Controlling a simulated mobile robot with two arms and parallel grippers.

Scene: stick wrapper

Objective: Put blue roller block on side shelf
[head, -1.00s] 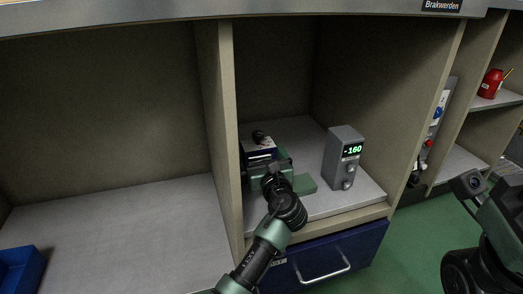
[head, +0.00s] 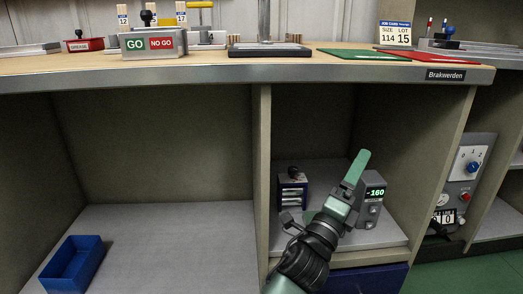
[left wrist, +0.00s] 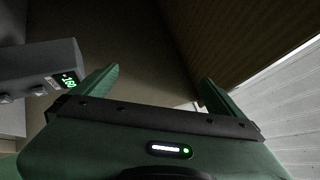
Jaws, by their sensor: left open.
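The blue roller block (head: 291,190), a small dark blue block with pale bands and a black knob on top, stands upright on the grey shelf (head: 390,236) of the right-hand compartment in the head view. My left gripper (head: 357,170) is right of the block and apart from it, beside the grey display box, with its fingers pointing up. In the left wrist view my left gripper (left wrist: 158,82) is open, with nothing between its green fingers. The block does not show in that view. My right gripper is out of view.
The grey box (head: 371,200) reading -160 stands close to my left gripper; it also shows in the left wrist view (left wrist: 45,75). A divider (head: 262,170) separates the left compartment, which holds a blue bin (head: 72,264). The worktop edge (head: 200,76) overhangs above.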

